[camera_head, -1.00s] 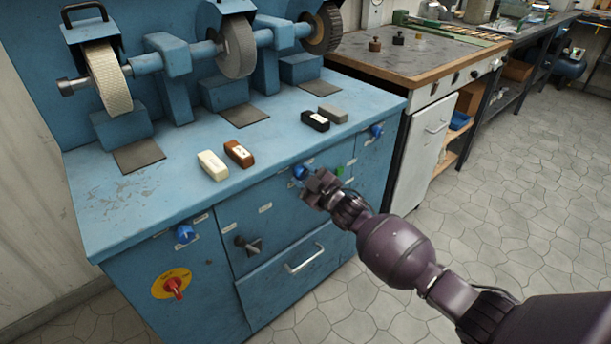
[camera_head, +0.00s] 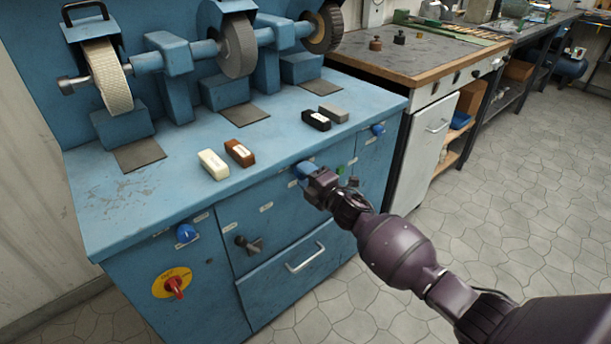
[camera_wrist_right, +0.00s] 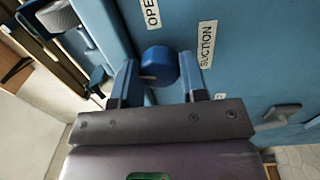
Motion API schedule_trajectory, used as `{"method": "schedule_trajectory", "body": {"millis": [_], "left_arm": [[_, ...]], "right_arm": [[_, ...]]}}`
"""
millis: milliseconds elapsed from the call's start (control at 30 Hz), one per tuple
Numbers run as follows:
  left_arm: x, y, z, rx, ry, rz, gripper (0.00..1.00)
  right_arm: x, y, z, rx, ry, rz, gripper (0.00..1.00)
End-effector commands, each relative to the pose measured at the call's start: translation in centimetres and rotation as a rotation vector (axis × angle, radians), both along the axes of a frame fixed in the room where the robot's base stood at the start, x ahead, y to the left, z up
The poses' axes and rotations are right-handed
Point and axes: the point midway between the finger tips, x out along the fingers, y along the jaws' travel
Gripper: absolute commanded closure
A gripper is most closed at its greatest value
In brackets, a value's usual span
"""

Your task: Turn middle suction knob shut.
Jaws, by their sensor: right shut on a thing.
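The middle suction knob (camera_head: 303,170) is a round blue knob on the front of the blue grinding machine, partly hidden by my right gripper in the head view. In the right wrist view the knob (camera_wrist_right: 160,64) sits between the two fingers, next to labels reading "OPE…", cut off, and "SUCTION". My right gripper (camera_head: 311,175) is at the knob and shut on it; in the wrist view the gripper (camera_wrist_right: 160,78) has one finger on each side. Other blue knobs are at the left (camera_head: 186,233) and right (camera_head: 378,129) of the front. My left gripper is not in view.
A red switch on a yellow plate (camera_head: 175,287), a dark star-shaped handle (camera_head: 250,245) and a drawer handle (camera_head: 305,258) stick out from the front. White (camera_head: 213,164), brown (camera_head: 239,152), black (camera_head: 316,120) and grey (camera_head: 333,113) blocks lie on top.

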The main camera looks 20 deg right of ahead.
Motion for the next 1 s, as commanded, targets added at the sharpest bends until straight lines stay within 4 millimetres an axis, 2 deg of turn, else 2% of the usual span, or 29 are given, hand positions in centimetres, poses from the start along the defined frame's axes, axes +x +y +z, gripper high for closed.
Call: {"method": "schedule_trajectory", "body": {"millis": [333,900,933,1000], "left_arm": [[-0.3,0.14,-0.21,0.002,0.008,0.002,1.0],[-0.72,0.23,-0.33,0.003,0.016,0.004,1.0],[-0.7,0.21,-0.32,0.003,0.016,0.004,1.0],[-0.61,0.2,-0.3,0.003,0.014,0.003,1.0]], "right_arm": [[-0.02,-0.03,-0.06,-0.139,-0.051,0.0,0.84],[-0.01,-0.03,-0.01,-0.167,-0.061,0.0,0.84],[-0.01,-0.03,-0.01,-0.167,-0.061,0.0,0.57],[-0.01,-0.03,-0.01,-0.167,-0.061,0.0,0.47]]}}
